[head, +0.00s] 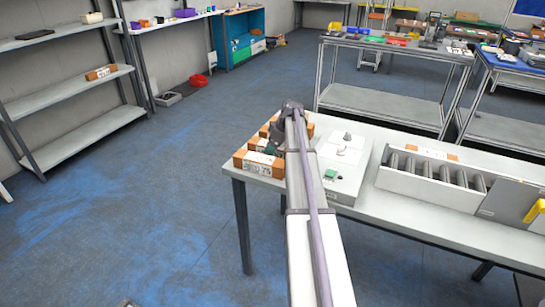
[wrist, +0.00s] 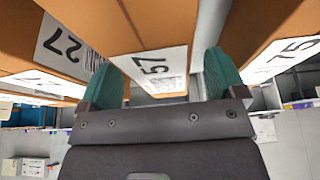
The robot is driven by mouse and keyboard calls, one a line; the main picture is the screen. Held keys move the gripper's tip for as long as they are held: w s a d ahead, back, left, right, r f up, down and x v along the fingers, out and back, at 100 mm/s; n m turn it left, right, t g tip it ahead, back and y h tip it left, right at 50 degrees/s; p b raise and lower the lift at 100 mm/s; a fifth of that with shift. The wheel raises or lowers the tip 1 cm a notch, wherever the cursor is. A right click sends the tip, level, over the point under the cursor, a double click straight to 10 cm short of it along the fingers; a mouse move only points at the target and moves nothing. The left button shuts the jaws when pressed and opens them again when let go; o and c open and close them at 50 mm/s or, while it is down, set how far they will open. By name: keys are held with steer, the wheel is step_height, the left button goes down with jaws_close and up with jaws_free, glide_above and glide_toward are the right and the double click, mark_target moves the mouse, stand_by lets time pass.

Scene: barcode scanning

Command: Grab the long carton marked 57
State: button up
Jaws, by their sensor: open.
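The carton marked 57 (wrist: 152,68) is orange-brown with a white label and shows its end in the wrist view. My gripper (wrist: 160,77) is open, with one teal finger on each side of that end. Both fingers look close to the carton's sides; I cannot tell whether they touch it. In the head view my arm covers part of the carton group, and no 57 label can be read there.
A carton marked 27 (wrist: 65,45) is left of the 57 carton, and a carton marked 75 (wrist: 285,58) is right of it. In the head view, the 75 carton (head: 258,164) lies at the left end of the white table (head: 355,218). A roller conveyor (head: 430,172) stands to the right.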

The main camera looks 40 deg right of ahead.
steer(key=b+x, duration=0.1)
steer(key=x, duration=0.2)
steer(key=shift+d+f+b, duration=0.1)
steer(key=shift+f+b, duration=0.1)
steer(key=shift+b, duration=0.15)
steer(key=shift+r, duration=0.25)
steer(key=c, duration=1.3)
